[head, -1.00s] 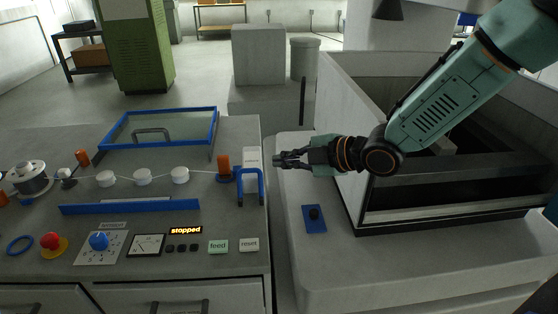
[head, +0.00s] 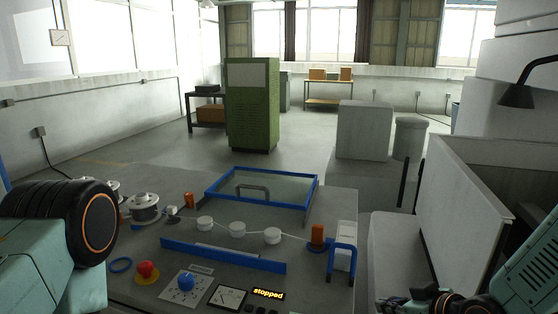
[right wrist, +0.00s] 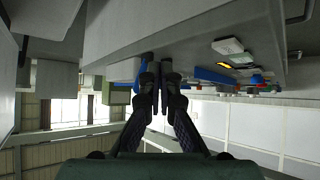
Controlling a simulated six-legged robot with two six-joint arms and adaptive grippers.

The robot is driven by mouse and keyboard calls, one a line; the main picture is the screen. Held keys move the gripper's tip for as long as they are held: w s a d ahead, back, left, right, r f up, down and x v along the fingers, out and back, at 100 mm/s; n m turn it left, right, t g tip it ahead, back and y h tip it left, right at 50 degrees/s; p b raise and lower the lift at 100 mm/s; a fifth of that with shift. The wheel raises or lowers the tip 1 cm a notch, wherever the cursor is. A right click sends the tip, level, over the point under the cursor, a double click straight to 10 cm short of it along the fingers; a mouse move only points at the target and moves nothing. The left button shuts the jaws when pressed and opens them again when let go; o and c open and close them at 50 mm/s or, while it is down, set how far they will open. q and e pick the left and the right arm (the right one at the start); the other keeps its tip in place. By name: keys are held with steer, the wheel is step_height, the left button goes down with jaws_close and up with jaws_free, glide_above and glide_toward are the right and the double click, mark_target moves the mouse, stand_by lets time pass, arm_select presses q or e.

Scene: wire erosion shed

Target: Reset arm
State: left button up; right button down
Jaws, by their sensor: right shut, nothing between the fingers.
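My right arm shows at the lower right edge of the head view. Its gripper (head: 395,303) is low, just right of the control console (head: 330,278), partly cut off by the bottom edge. In the right wrist view its dark fingers (right wrist: 158,82) are together with nothing between them. My left arm crosses the lower left of the head view, over the console's left side; its gripper is out of frame. The amber display (head: 269,294) reads "stopped".
The console carries a red mushroom button (head: 147,270), a blue knob (head: 186,282), white rollers (head: 237,229), a blue-framed window (head: 262,187) and a blue bracket (head: 342,258). A grey-walled tank (head: 465,205) stands at right. A green cabinet (head: 252,105) stands behind on open floor.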

arm_select(q)
step_height(320, 180, down, 11)
steer(key=b, duration=0.9)
steer(key=shift+r+b, duration=0.15)
steer(key=shift+b, duration=0.25)
arm_select(e)
steer(key=s+f+m+g+h, duration=0.4)
steer(key=s+f+g, duration=0.5)
steer(key=s+f, duration=2)
steer(key=shift+s+d+f+m, duration=0.4)
steer(key=shift+s+m, duration=0.5)
steer(key=shift+s, duration=0.35)
arm_select(q)
steer(key=shift+c, duration=0.3)
